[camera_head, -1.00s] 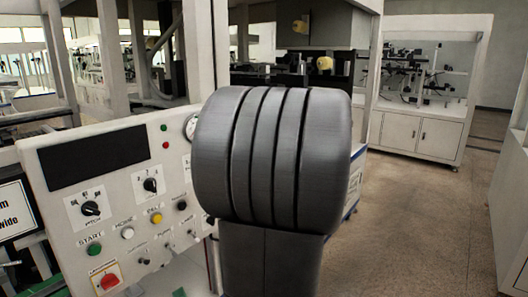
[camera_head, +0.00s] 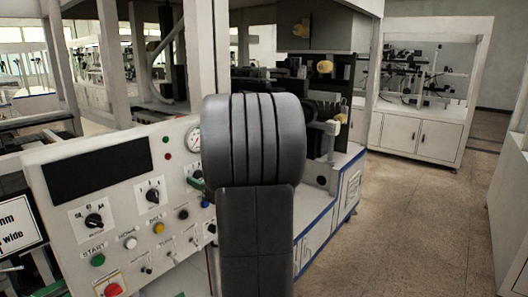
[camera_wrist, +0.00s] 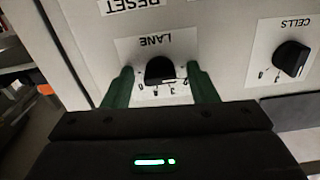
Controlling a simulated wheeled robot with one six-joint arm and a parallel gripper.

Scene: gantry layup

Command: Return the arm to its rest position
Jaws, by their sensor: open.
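My gripper (camera_wrist: 160,82) shows in the wrist view with its two green fingers apart. They flank the black LANE knob (camera_wrist: 160,70) on the control panel, one on each side, with gaps between fingers and knob. The jaws hold nothing. Whether the fingertips touch the panel face cannot be told. In the head view my thick grey arm link stands in front of the panel's right edge and hides most of my gripper. Only a small green part shows beside the link.
The white control panel (camera_head: 120,150) has a dark display, knobs, coloured buttons and a gauge (camera_head: 193,139). A second black knob, labelled CELLS (camera_wrist: 292,58), lies near the LANE knob. A blue-edged bench (camera_head: 325,215) stands behind my arm. Open floor (camera_head: 415,220) lies to the right.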

